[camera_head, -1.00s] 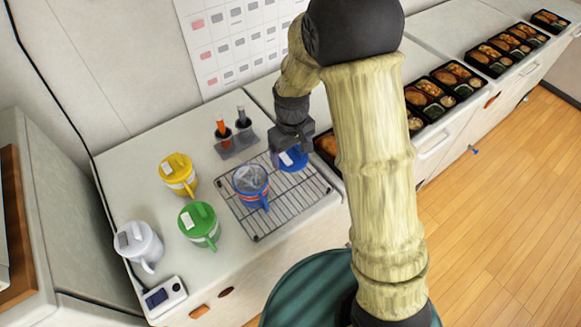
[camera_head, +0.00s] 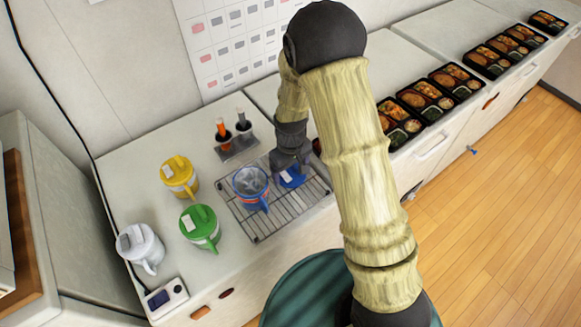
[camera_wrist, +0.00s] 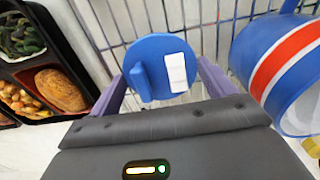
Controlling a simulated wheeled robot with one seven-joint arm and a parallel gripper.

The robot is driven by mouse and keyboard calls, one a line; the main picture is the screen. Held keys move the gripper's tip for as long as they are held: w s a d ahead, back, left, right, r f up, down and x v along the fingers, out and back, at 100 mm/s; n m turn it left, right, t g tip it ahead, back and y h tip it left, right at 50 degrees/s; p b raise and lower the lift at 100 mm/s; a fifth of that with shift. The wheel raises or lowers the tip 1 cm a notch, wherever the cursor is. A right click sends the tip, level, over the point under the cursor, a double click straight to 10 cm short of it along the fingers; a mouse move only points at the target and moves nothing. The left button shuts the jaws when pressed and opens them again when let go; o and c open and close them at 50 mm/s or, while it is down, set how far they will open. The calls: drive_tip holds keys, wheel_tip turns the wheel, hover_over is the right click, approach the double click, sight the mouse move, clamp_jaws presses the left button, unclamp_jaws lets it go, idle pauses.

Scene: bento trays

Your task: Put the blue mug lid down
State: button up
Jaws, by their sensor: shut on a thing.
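The blue mug lid (camera_head: 292,177) is round, with a white patch and a raised tab. My gripper (camera_head: 290,168) is shut on it, low over the wire rack (camera_head: 262,229), to the right of the blue mug. In the wrist view the lid (camera_wrist: 152,50) sits between my two purple-grey fingers (camera_wrist: 165,85). I cannot tell whether the lid touches the rack. The blue mug (camera_head: 250,182), with a red-orange and white band, stands upright and lidless on the rack; it also shows at the right of the wrist view (camera_wrist: 270,55).
Lidded yellow (camera_head: 179,176), green (camera_head: 200,226) and white (camera_head: 139,246) mugs stand left of the rack. A grey holder (camera_head: 238,148) with orange- and grey-handled tools is behind it. Bento trays (camera_head: 425,95) line the counter to the right; one is close by in the wrist view (camera_wrist: 45,65).

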sight(291, 174)
drive_tip(key=shift+f, duration=0.15)
drive_tip(key=o, duration=0.9)
wheel_tip(291, 174, up, 12)
drive_tip(key=shift+d+r+b, duration=0.1)
drive_tip(key=shift+r+b, duration=0.1)
drive_tip(key=shift+b, duration=0.8)
drive_tip(key=shift+s, duration=0.1)
drive_tip(key=s+d+r+m+t, duration=0.1)
drive_tip(key=s+d+m, duration=0.1)
drive_tip(key=s+d, duration=0.2)
drive_tip(key=s+d+r+m, duration=0.1)
drive_tip(key=s+d+m, duration=0.1)
drive_tip(key=s+d, duration=0.2)
drive_tip(key=s+d+m+t, duration=0.1)
drive_tip(key=s+d+m, duration=0.1)
drive_tip(key=s+d, duration=0.2)
drive_tip(key=shift+s+d+r+m+t, duration=0.15)
drive_tip(key=shift+d+r+m+t, duration=0.2)
drive_tip(key=shift+d, duration=0.3)
